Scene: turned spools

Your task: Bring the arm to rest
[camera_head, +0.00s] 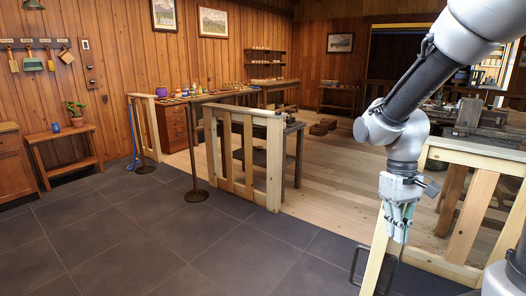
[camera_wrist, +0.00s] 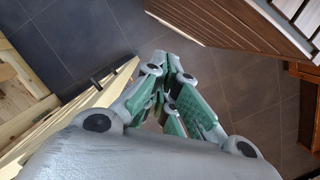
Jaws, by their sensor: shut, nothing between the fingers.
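My gripper (camera_head: 399,224) hangs at the end of my arm at the right of the head view, fingers pointing down. It is shut and empty, with green pads on its grey fingers. In the wrist view my gripper (camera_wrist: 168,98) shows its fingers drawn together above the dark floor tiles. In the head view it hangs in front of a pale wooden gate post (camera_head: 376,258).
A wooden barrier (camera_head: 273,160) stands mid-view, with a post stand (camera_head: 196,185) left of it. Another wooden barrier (camera_head: 470,215) stands right, close by my arm. A bench with a plant (camera_head: 76,121) is far left. Dark tiled floor (camera_head: 130,240) is clear.

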